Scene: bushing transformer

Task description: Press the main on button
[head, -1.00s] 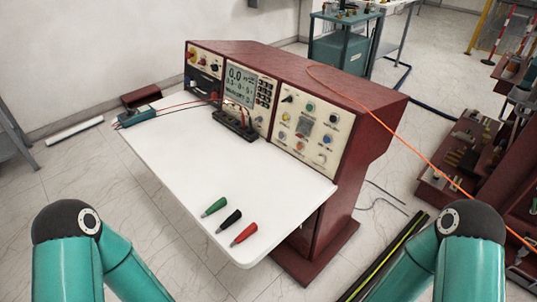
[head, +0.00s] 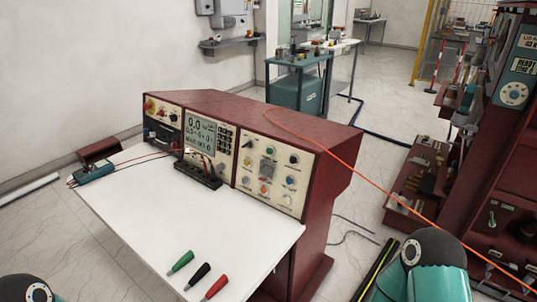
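The dark red test console (head: 320,140) stands behind a white worktop. Its right-hand cream panel (head: 279,176) carries a dark switch and several round coloured buttons, among them a green one (head: 269,151) near the top. The labels are too small to read, so I cannot tell which is the main on button. The middle panel has a lit display (head: 200,135) reading about 0.0. The left panel (head: 163,112) has red and yellow knobs. Only upper parts of my arms show at the bottom corners; both grippers are out of view.
Green, black and red probes (head: 200,274) lie at the front of the white worktop (head: 150,215). A teal meter (head: 95,171) with leads sits at its left end. An orange cable (head: 345,160) runs over the console to the right, towards a tall red cabinet (head: 510,160).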

